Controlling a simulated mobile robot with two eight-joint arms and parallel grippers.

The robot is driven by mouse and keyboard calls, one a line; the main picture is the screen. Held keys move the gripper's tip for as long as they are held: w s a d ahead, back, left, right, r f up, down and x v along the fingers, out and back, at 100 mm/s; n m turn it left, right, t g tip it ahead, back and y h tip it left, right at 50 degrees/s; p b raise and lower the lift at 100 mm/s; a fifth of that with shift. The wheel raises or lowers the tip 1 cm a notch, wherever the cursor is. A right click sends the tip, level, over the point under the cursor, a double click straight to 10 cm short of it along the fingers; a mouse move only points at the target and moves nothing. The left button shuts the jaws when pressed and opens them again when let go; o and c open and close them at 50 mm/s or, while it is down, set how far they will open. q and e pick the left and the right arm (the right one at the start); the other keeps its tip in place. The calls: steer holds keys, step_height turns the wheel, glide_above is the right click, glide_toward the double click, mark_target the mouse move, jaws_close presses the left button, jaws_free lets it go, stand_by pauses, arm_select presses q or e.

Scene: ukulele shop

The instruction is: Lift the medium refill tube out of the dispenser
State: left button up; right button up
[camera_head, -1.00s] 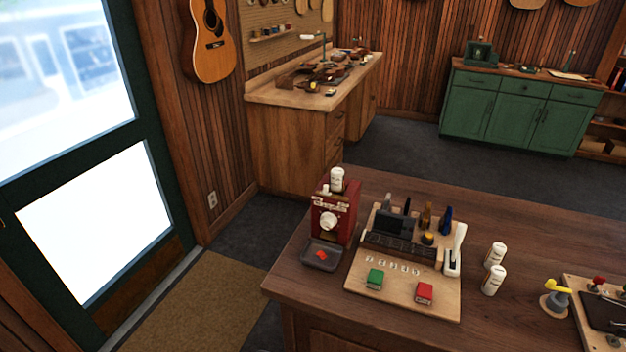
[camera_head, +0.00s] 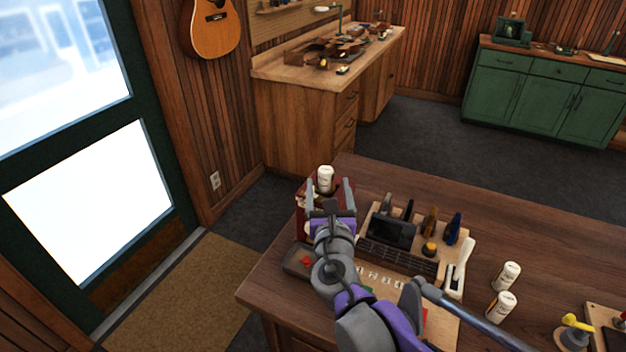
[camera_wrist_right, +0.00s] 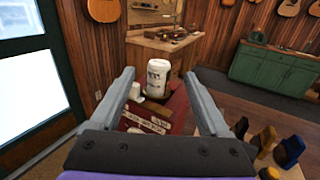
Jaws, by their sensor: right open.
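The dispenser (camera_head: 301,200) is a red machine at the left end of the wooden table, mostly hidden behind my right arm. A white refill tube with dark lettering (camera_head: 326,175) stands upright in its top. In the right wrist view the tube (camera_wrist_right: 158,76) shows between the two finger lines, above the red dispenser body (camera_wrist_right: 182,108). My right gripper (camera_head: 330,184) is open, its fingers pointing away toward the tube, one on each side of it in the picture. I see no finger touching it. My left gripper is out of view.
A dark tray (camera_head: 297,262) is at the dispenser's foot. The table's back right is clear.

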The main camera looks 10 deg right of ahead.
mark_target(328, 175)
steer(key=w, duration=0.4)
steer(key=shift+d, duration=0.3)
steer(key=shift+w+d+f+p, duration=0.1)
steer(key=shift+w+f+p, duration=0.1)
steer(key=shift+w, duration=1.25)
steer(key=shift+w+d+f+p, duration=0.1)
steer(key=shift+w+f+p, duration=0.1)
steer(key=shift+w, duration=1.2)
steer(key=shift+s, duration=0.1)
steer(key=shift+c, duration=0.4)
jaws_close()
